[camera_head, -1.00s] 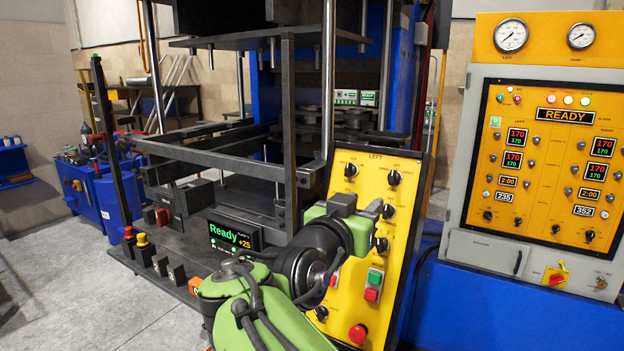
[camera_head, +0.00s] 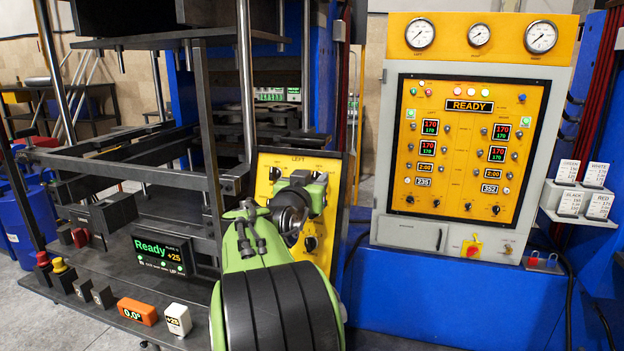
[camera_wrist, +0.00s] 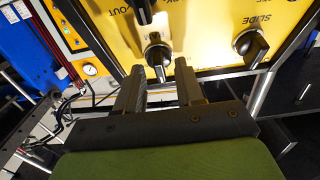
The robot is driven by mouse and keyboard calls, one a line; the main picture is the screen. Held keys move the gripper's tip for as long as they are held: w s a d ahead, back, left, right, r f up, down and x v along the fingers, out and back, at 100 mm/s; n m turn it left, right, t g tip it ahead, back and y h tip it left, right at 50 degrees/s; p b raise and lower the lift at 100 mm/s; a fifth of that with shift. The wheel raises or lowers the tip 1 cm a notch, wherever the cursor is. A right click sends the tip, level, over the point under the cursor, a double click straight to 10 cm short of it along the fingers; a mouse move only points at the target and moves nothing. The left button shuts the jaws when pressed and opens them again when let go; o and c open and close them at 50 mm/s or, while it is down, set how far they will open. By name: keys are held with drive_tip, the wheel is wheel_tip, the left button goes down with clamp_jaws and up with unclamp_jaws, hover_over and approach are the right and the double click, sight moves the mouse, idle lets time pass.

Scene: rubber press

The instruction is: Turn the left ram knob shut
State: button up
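The yellow LEFT panel (camera_head: 262,188) carries several black knobs; my arm covers much of it. In the wrist view the panel (camera_wrist: 205,45) appears upside down. One black knob with a pale pointer (camera_wrist: 157,54) lies just beyond and between the fingertips of my gripper (camera_wrist: 160,74). The fingers are apart, with nothing visibly held; I cannot tell whether they touch the knob. Another knob (camera_wrist: 250,44) sits by the word SLIDE. In the head view my gripper (camera_head: 310,180) is up against the panel's upper part.
The press frame (camera_head: 213,150) stands left of the panel. A display reading Ready (camera_head: 161,253) and push buttons (camera_head: 61,268) are on its front ledge. A grey cabinet with a yellow READY panel (camera_head: 473,150) stands right. Open floor shows at lower left.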

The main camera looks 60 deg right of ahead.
drive_tip(key=shift+a, duration=0.1)
clamp_jaws()
drive_tip(key=shift+m+b, duration=0.3)
drive_tip(key=shift+b, duration=0.1)
drive_tip(key=shift+w+f+m+g+b, duration=0.15)
drive_tip(key=shift+m+g+b, duration=0.15)
drive_tip(key=shift+m+b, duration=0.35)
drive_tip(key=m+g+b, duration=0.1)
drive_tip(key=m+b, duration=0.1)
drive_tip(key=m, duration=0.1)
drive_tip(key=shift+r+m+g+y+b, duration=0.1)
drive_tip(key=shift+m+g+y+b, duration=0.4)
drive_tip(key=shift+m, duration=1.05)
drive_tip(key=shift+r+m+g+h+b, duration=0.15)
drive_tip(key=shift+m+g, duration=0.65)
drive_tip(key=shift+m, duration=0.7)
